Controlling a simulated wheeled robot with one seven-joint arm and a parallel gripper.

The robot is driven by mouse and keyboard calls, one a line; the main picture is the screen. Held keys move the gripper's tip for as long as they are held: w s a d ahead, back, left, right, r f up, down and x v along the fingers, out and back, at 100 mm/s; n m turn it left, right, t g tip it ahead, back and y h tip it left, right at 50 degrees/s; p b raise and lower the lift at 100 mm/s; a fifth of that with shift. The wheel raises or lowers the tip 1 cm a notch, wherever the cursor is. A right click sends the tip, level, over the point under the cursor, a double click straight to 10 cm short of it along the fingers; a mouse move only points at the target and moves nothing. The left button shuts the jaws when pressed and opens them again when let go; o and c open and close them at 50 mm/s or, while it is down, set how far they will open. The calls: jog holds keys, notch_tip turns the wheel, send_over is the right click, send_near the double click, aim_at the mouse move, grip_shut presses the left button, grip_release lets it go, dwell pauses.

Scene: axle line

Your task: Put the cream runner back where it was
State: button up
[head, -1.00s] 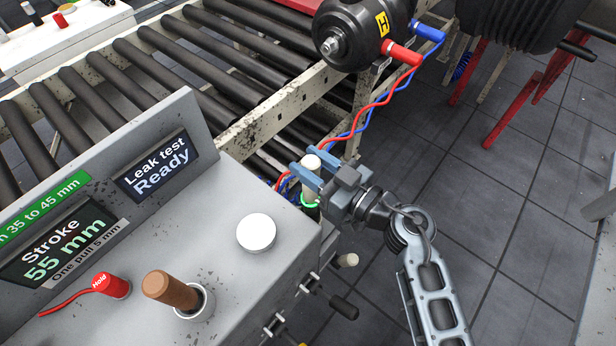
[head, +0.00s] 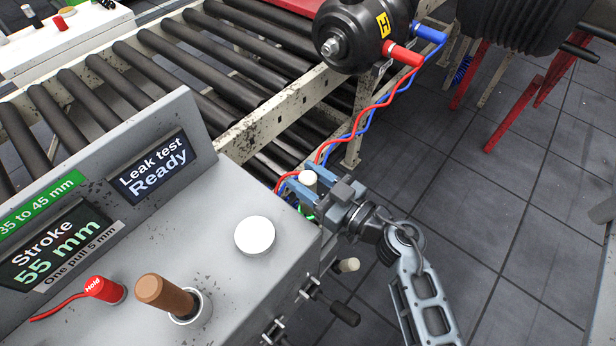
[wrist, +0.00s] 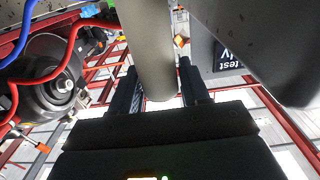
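The cream runner (head: 308,179) is an upright pale cylinder between the two blue-grey fingers of my gripper (head: 316,187), just off the right corner of the grey console. In the wrist view the runner (wrist: 150,50) fills the space between the dark fingers, and my gripper (wrist: 160,92) is shut on it. A green ring (head: 305,212) shows partly below the fingers. The lower end of the runner and whatever is under it are hidden by the gripper and console, so I cannot tell whether it is seated.
The console (head: 225,290) carries a white round button (head: 255,235), a brown handle (head: 165,295) and a red Hold plug (head: 105,289). A cream-tipped knob (head: 348,265) and black levers stick out of its side. Red and blue hoses (head: 375,105) hang behind my gripper. Open floor lies right.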

jog(key=o, duration=0.4)
jog(key=shift+c, duration=0.2)
jog(key=shift+r, duration=0.2)
jog(key=v, duration=1.2)
jog(key=shift+s, duration=0.1)
jog(key=s+d+r+m+t+h, duration=0.1)
jog(key=s+d+r+m+h, duration=0.2)
jog(key=s, duration=0.7)
jog(key=s+d+r+m+t+h, duration=0.1)
jog(key=s+d+r+m+h, duration=0.3)
jog(key=s, duration=0.5)
jog(key=s+d+r+m+t+h, duration=0.1)
jog(key=s+d+r+m+h, duration=0.2)
jog(key=s, duration=0.7)
jog(key=d+r+h, duration=0.2)
jog(key=d+h, duration=0.1)
jog(key=h, duration=0.1)
jog(key=shift+s+d+r+t, duration=0.2)
jog(key=shift+s+r+t, duration=0.05)
jog(key=shift+s+t, duration=0.15)
